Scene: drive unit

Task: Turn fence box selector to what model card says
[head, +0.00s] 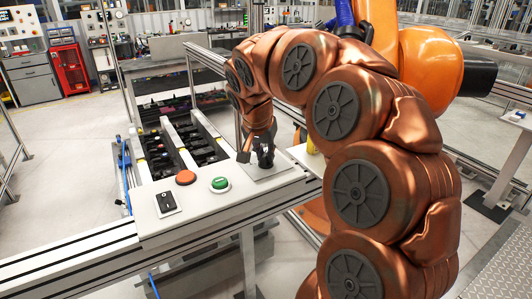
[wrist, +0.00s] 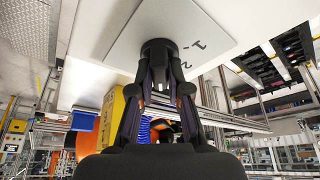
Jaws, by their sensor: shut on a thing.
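The selector is a black round knob (wrist: 159,46) on a pale plate (wrist: 118,40) in the wrist view. The plate carries the printed marks "1" and "2" to the right of the knob. My gripper (wrist: 159,78) has its two fingers closed on the knob's sides. In the head view my gripper (head: 263,155) reaches down to the same light plate (head: 272,174) at the panel's far right end. There the knob is mostly hidden by the fingers, and its pointing direction cannot be told. I cannot make out a model card in either view.
A conveyor with dark parts (head: 185,150) lies behind. A yellow object (wrist: 112,118) stands close beside my gripper.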

